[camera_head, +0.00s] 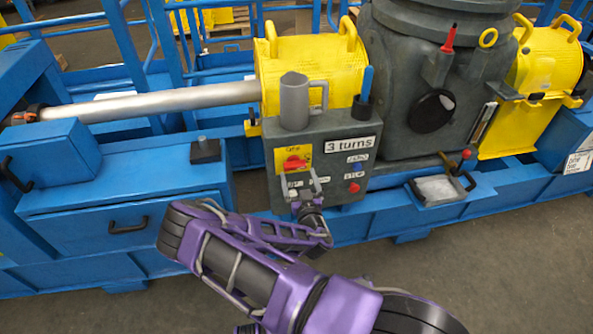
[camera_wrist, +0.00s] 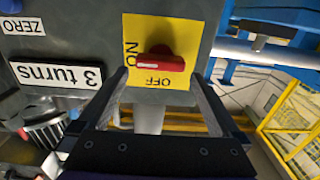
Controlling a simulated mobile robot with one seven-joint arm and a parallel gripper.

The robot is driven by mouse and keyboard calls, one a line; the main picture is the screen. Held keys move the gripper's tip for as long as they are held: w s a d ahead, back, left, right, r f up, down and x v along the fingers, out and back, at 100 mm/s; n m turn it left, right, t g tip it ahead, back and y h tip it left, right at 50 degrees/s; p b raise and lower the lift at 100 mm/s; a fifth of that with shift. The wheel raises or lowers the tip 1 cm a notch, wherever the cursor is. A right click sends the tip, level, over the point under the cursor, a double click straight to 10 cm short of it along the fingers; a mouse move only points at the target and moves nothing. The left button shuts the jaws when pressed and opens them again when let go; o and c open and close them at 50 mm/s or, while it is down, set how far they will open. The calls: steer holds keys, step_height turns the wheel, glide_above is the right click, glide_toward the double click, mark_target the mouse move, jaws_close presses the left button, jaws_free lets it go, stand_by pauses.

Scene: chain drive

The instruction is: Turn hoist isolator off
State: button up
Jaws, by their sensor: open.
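The hoist isolator is a red rotary knob (camera_head: 293,163) on a yellow plate (camera_head: 305,149), on the front of a grey control box (camera_head: 340,140). In the wrist view the knob (camera_wrist: 160,64) lies across the picture. Its white-marked end points left, toward the ON label (camera_wrist: 130,48). The OFF label (camera_wrist: 153,83) is at the plate's lower edge there, and at the top in the head view. My gripper (camera_head: 303,183) is in front of the box, just below the knob. In the wrist view its open fingers (camera_wrist: 160,78) spread to either side of the knob, with nothing between them gripped.
A "3 turns" sign (camera_head: 352,145) and blue (camera_head: 358,167) and red (camera_head: 354,187) buttons are on the same panel. A blue drawer unit (camera_head: 130,215) is at the left; the floor in front is clear.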

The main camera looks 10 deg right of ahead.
mark_target(296, 168)
steer(key=shift+w, duration=1.65)
steer(key=c, duration=1.1)
steer(key=shift+o, duration=0.2)
